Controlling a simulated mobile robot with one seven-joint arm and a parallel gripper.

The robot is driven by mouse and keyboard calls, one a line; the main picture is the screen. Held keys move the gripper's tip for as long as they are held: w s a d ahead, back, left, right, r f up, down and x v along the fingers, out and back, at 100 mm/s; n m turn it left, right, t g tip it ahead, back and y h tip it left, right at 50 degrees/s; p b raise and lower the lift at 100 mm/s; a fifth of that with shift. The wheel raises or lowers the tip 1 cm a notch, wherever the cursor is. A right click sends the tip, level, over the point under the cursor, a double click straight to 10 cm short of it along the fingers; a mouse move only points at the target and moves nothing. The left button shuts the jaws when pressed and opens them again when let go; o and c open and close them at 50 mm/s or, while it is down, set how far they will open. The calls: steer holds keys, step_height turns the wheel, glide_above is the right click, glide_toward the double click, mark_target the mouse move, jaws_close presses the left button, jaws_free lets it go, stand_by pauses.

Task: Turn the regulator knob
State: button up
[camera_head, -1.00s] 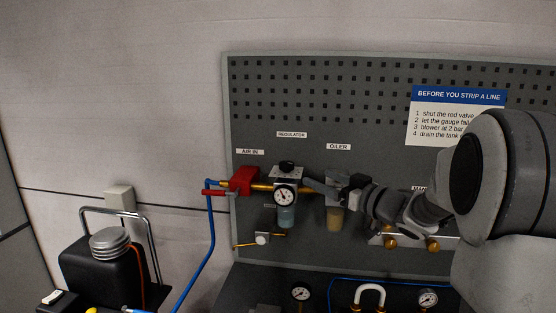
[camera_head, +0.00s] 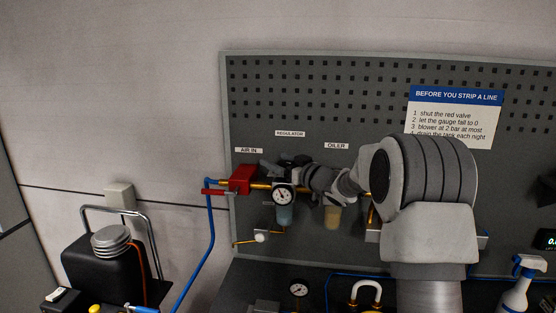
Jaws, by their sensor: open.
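The regulator (camera_head: 284,196), with its white round gauge and bluish bowl below, sits on the brass line on the grey pegboard, under the REGULATOR label (camera_head: 290,133). Its dark knob (camera_head: 301,160) is on top and only partly visible. My gripper (camera_head: 282,167) is at the regulator's top, reaching in from the right. Its dark fingers are open and overlap the knob in the picture. Whether they touch it, I cannot tell. The wrist hides the upper part of the oiler.
A red valve (camera_head: 241,179) with a red lever is just left of the regulator. The oiler's amber bowl (camera_head: 333,217) is close on the right, below my wrist. A spray bottle (camera_head: 519,286) stands at lower right. A black tank (camera_head: 103,266) is at lower left.

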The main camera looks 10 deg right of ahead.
jaws_close()
stand_by(0.5)
steer(key=b, duration=0.1)
steer(key=m+t+h+b, duration=0.1)
steer(key=shift+w+f+h+b, duration=0.1)
steer(key=shift+f+h+b, duration=0.1)
steer(key=shift+h+b, duration=0.15)
steer(key=shift+d+m+h+b, duration=0.1)
steer(key=shift+m+h+b, duration=0.2)
steer(key=shift+b, duration=0.2)
steer(key=h+b, duration=0.1)
steer(key=b, duration=0.1)
steer(key=m+h+b, duration=0.1)
steer(key=b, duration=0.1)
steer(key=m+t+h+b, duration=0.1)
steer(key=b, duration=0.2)
steer(key=shift+w+d+f+h, duration=0.1)
steer(key=shift+d+h, duration=0.15)
steer(key=shift+m+b, duration=0.3)
steer(key=shift+b, duration=0.5)
steer(key=m+h+b, duration=0.1)
steer(key=h+b, duration=0.1)
steer(key=b, duration=0.2)
steer(key=shift+d+t+b, duration=0.2)
steer(key=shift+t+b, duration=0.1)
steer(key=shift+d+r+m+h+b, duration=0.2)
steer(key=shift+m+h+b, duration=0.25)
steer(key=shift+b, duration=1)
